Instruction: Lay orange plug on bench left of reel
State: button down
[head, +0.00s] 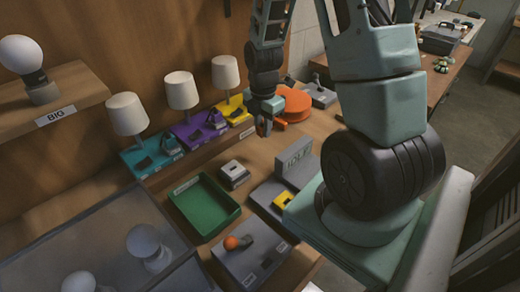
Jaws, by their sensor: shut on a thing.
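The orange reel (297,101) lies on the bench (317,127) toward the back, right of the lamps. My gripper (264,126) points down just left of the reel and in front of it, low near the bench. It is shut on a small orange piece, which I take to be the orange plug (262,128). The plug is mostly hidden by the fingers, and I cannot tell whether it touches the bench.
Lamps on teal, purple and yellow bases (238,112) stand left of my gripper. A grey block (319,95) is right of the reel.

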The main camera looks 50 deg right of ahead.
jog(key=shift+f, duration=3.55)
jog(key=c, duration=1.3)
grip_release()
jog(key=shift+f, duration=0.1)
jog(key=shift+o, duration=0.2)
notch_tip(320, 180, up, 12)
jog(key=shift+r, duration=0.15)
